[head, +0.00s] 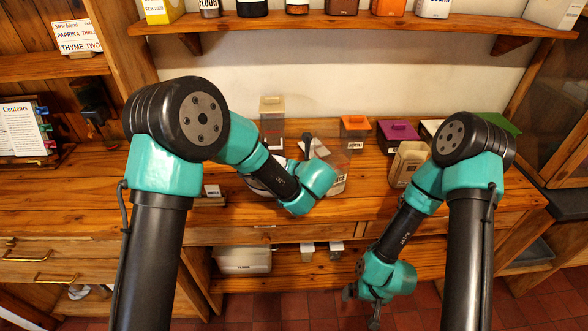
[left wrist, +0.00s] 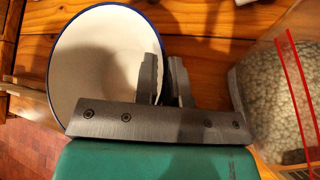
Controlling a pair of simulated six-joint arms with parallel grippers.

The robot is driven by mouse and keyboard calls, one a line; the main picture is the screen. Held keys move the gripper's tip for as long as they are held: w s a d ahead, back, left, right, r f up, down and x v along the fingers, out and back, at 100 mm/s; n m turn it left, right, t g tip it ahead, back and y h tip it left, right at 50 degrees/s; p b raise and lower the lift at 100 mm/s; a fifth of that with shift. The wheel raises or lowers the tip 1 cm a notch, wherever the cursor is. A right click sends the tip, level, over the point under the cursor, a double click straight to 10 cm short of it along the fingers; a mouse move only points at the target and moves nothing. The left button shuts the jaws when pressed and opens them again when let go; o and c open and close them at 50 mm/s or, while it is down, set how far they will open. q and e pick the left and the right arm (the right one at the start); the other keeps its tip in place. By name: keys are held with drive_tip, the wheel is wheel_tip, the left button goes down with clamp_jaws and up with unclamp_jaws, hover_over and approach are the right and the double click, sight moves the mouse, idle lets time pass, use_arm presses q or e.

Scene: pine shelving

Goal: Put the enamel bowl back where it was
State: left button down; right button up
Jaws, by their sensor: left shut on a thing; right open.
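The enamel bowl (left wrist: 95,60) is white with a blue rim and fills the left part of the left wrist view. My left gripper (left wrist: 165,80) is shut on the bowl's right rim, with one finger over the inside and one outside. In the head view my left forearm covers most of the bowl, and only a pale piece (head: 264,183) shows. My right gripper (head: 361,308) is open and empty, hanging low in front of the counter.
A clear container of pale beans (left wrist: 272,95) with red lines stands just right of my left gripper. An orange-lidded box (head: 354,128), a purple-lidded box (head: 398,131) and a cream canister (head: 407,163) stand on the counter (head: 345,212). A shelf (head: 360,24) runs above.

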use_arm(q)
drive_tip(key=shift+f, duration=0.1)
drive_tip(key=c, duration=1.2)
unclamp_jaws()
drive_tip(key=shift+s+d+r, duration=0.1)
drive_tip(key=shift+s+r, duration=0.05)
drive_tip(key=shift+r, duration=0.1)
drive_tip(key=v, duration=1.1)
drive_tip(key=shift+s+d+r, duration=0.15)
drive_tip(key=shift+s, duration=0.15)
